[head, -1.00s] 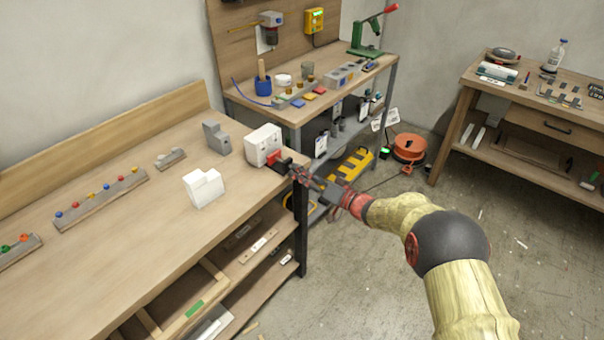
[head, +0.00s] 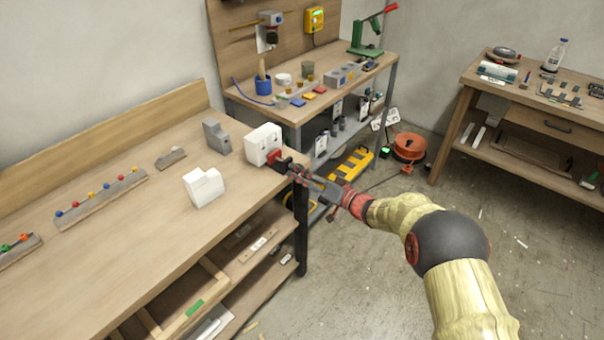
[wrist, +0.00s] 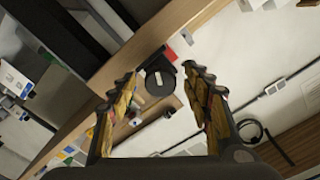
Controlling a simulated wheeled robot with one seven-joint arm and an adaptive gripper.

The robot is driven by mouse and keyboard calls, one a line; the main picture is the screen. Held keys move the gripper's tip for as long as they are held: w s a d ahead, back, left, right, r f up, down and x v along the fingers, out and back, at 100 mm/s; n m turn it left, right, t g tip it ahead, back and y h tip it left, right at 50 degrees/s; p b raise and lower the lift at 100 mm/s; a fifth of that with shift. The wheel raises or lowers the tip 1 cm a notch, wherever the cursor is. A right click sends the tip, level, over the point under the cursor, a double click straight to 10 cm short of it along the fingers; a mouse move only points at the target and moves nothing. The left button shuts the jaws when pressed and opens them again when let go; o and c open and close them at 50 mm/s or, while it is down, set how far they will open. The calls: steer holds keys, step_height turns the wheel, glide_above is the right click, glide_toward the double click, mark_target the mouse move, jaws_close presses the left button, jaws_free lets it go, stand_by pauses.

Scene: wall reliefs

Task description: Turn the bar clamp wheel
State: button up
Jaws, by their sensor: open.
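A white block (head: 262,143) stands at the right end of the long wooden bench. A small red and dark part (head: 276,158) sits at its right side, by the bench corner; it looks like the clamp, but its shape is too small to tell in the head view. In the wrist view a round black wheel (wrist: 158,86) with a dark bracket lies ahead between my fingers, with a bit of red (wrist: 171,54) beside it. My gripper (head: 291,168) is at the bench corner, close to the red part. In the wrist view its two fingers (wrist: 158,76) are spread, with nothing gripped between them.
A second white block (head: 204,188) and a grey block (head: 217,137) stand on the bench to the left. A second workbench (head: 298,113) with tools is behind my gripper. An orange cable reel (head: 409,147) lies on the floor. The floor to the right is open.

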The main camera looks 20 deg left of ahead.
steer(key=shift+d, duration=0.1)
steer(key=v, duration=1.1)
steer(key=shift+s+d, duration=0.15)
steer(key=shift+d, duration=0.25)
